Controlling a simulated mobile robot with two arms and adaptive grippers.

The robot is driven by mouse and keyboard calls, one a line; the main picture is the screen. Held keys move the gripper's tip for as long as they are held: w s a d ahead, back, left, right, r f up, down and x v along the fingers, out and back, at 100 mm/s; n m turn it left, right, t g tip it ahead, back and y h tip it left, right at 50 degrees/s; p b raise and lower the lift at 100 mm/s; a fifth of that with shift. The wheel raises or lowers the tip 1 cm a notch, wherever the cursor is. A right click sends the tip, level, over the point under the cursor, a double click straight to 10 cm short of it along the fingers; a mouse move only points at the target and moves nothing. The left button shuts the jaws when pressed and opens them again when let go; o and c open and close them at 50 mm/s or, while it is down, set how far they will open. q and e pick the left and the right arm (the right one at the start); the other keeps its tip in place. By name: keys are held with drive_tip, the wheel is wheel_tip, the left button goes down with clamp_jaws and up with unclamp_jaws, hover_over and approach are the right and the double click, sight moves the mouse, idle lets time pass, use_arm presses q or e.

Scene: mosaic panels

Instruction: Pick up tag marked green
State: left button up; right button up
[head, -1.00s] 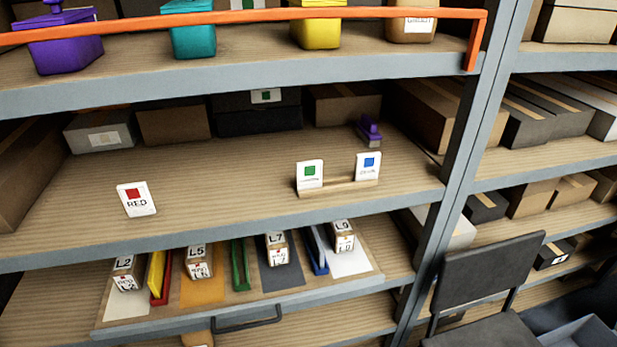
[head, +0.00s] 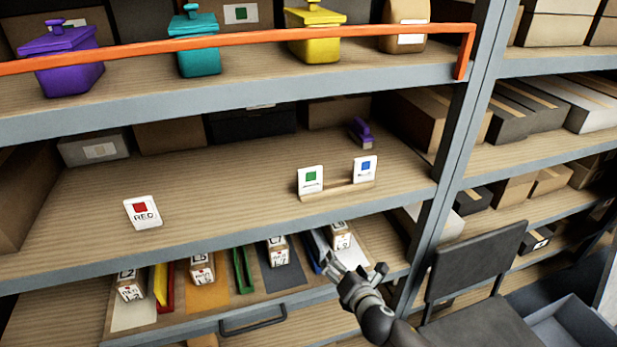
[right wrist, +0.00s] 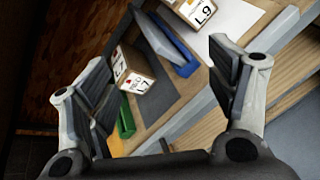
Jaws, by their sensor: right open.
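The white tag with a green square (head: 311,181) stands upright at the left end of a small wooden holder (head: 338,189) on the middle shelf. A white tag with a blue square (head: 365,169) stands at the holder's right end. My right gripper (head: 353,272) is open and empty, below and to the right of the green tag, in front of the lower drawer. In the right wrist view its spread fingers (right wrist: 160,95) frame the drawer's blocks. My left gripper is not in view.
The pull-out drawer (head: 185,318) holds labelled blocks (head: 278,250) and coloured dividers. An orange rail (head: 250,38) crosses the upper shelf, with lidded containers (head: 198,45) behind it. A dark chair (head: 478,260) stands at the right. The middle shelf's centre is clear.

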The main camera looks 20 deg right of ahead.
sight(311, 181)
drive_tip(key=w+a+r+n+t+y+p, duration=0.15)
drive_tip(key=r+n, duration=0.25)
drive_tip(key=r, duration=0.7)
drive_tip(key=a+r+n+t+b, duration=0.1)
drive_tip(key=a+r+n+t, duration=0.3)
drive_tip(key=r, duration=0.6)
drive_tip(key=shift+n+g, duration=0.4)
drive_tip(key=shift+g, duration=0.05)
drive_tip(key=w, duration=0.1)
drive_tip(key=w+p, duration=0.1)
drive_tip(key=w, duration=0.2)
drive_tip(key=shift+w+d+r, duration=0.2)
drive_tip(key=shift+d, duration=0.15)
drive_tip(key=shift+w+p, duration=0.3)
drive_tip(key=shift+w, duration=0.2)
drive_tip(key=w, duration=0.1)
drive_tip(key=w+p, duration=0.1)
drive_tip(key=w, duration=0.2)
drive_tip(key=shift+w+a, duration=0.2)
drive_tip(key=shift+a, duration=0.15)
drive_tip(key=shift+w, duration=0.4)
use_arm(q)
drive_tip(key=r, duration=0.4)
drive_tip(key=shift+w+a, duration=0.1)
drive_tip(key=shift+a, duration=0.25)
use_arm(e)
drive_tip(key=shift+s, duration=0.1)
drive_tip(key=shift+c, duration=0.7)
drive_tip(key=c, duration=0.8)
